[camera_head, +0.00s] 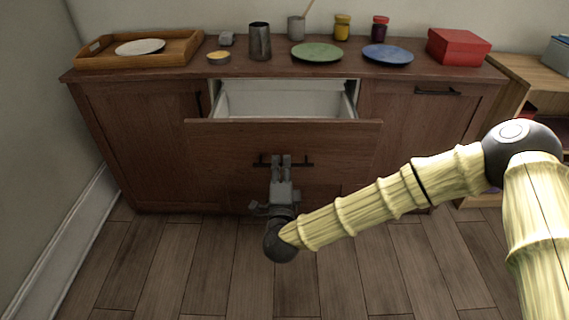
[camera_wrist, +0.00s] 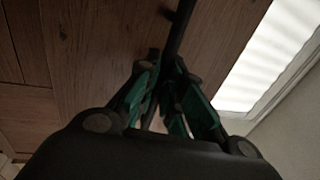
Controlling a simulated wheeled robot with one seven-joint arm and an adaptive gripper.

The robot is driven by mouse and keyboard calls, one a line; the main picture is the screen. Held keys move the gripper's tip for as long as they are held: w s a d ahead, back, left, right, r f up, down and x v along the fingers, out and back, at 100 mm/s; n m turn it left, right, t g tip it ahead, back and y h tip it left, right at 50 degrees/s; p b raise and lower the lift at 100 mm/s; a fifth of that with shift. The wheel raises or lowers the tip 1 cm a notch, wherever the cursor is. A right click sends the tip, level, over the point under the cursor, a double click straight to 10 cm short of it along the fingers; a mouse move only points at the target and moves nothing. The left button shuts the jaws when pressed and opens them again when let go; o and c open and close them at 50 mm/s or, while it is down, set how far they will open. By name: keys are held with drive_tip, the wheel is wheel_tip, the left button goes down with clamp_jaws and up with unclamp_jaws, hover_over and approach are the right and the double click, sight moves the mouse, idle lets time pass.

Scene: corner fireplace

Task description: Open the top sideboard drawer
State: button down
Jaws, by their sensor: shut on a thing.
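The sideboard (camera_head: 150,135) is dark brown wood and stands against the back wall. Its top middle drawer (camera_head: 215,140) is pulled out, and its pale inside shows, with no objects visible in it. A dark bar handle (camera_head: 304,164) runs across the drawer front. My gripper (camera_head: 281,160) is shut on this handle, left of the drawer front's middle. In the wrist view the fingers (camera_wrist: 163,95) close around the dark handle bar (camera_wrist: 180,28), with the brown drawer front (camera_wrist: 95,50) beside it.
On the sideboard top are a wooden tray (camera_head: 90,62) with a plate, a dark tumbler (camera_head: 260,42), a green plate (camera_head: 317,52), a blue plate (camera_head: 388,54) and a red box (camera_head: 458,47). A lighter shelf unit (camera_head: 520,72) stands at right. The floor (camera_head: 150,265) in front is clear.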

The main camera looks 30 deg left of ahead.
drive_tip(key=shift+w+d+r, duration=0.1)
drive_tip(key=shift+w+d, duration=0.2)
drive_tip(key=shift+w, duration=0.1)
drive_tip(key=c, duration=1.5)
unclamp_jaws()
drive_tip(key=shift+w+d, duration=0.1)
drive_tip(key=shift+d, duration=0.1)
drive_tip(key=shift+c, duration=0.2)
drive_tip(key=shift+a, duration=0.25)
drive_tip(key=v, duration=1.2)
